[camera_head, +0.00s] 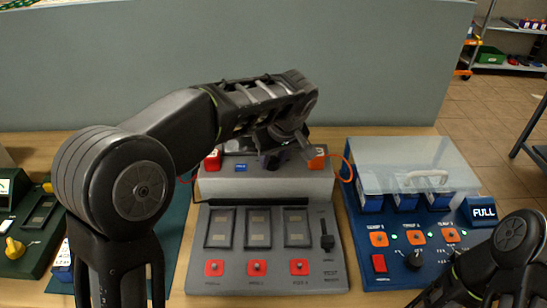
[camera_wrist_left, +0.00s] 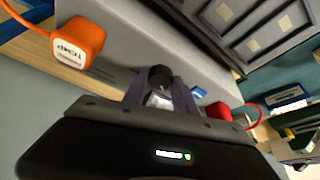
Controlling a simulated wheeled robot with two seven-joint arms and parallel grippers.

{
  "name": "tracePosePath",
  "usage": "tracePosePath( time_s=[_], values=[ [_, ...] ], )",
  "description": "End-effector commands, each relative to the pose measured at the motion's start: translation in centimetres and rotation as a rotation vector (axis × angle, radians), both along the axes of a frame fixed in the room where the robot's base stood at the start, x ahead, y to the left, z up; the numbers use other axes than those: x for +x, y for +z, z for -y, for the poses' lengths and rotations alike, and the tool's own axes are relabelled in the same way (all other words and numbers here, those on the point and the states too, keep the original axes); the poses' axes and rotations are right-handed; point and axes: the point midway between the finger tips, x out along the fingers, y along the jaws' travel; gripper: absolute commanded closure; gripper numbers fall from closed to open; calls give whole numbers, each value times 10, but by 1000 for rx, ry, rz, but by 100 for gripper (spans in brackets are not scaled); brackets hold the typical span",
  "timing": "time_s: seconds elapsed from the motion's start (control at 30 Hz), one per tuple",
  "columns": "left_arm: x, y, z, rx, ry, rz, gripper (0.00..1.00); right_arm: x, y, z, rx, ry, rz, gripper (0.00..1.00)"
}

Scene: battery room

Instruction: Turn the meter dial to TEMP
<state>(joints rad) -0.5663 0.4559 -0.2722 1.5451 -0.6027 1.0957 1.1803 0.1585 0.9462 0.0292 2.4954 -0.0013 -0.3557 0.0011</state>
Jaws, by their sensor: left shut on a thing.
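The grey meter (camera_head: 262,186) stands mid-table behind a sloped panel. An orange block (camera_head: 317,157) at its right end reads TEMP in the left wrist view (camera_wrist_left: 77,43). A red block (camera_head: 213,160) is at its left end, with a small blue label (camera_head: 240,167) between. My left gripper (camera_head: 273,160) reaches down over the meter's top from behind. In the left wrist view its fingers (camera_wrist_left: 160,90) are shut on the dark round dial (camera_wrist_left: 160,75). The dial's pointer is hidden, so its setting cannot be read. My right arm shows at lower right; its gripper is out of frame.
The grey panel (camera_head: 263,285) has three windows, red buttons and a slider. A blue charger unit (camera_head: 385,272) with a clear lid (camera_head: 410,160) and orange buttons stands right. A dark green unit (camera_head: 30,250) is at left. A grey partition (camera_head: 380,70) rises behind the table.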

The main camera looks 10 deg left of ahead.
Motion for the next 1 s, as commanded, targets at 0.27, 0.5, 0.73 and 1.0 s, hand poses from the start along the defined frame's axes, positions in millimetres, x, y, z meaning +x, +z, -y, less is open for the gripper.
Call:
tracePosePath(
  time_s=[0.27,0.5,0.73,1.0],
  values=[
    [0,0,0,-1,0,1,100,0,0,0,0,0,0,64],
    [0,0,0,0,-20,0,100,0,-2,0,0,0,0,64],
    [-1,-1,-1,-2,-102,1,100,0,-7,0,0,0,0,64],
    [-2,-1,-3,-2,-291,2,100,0,-15,0,0,0,1,64]
  ],
)
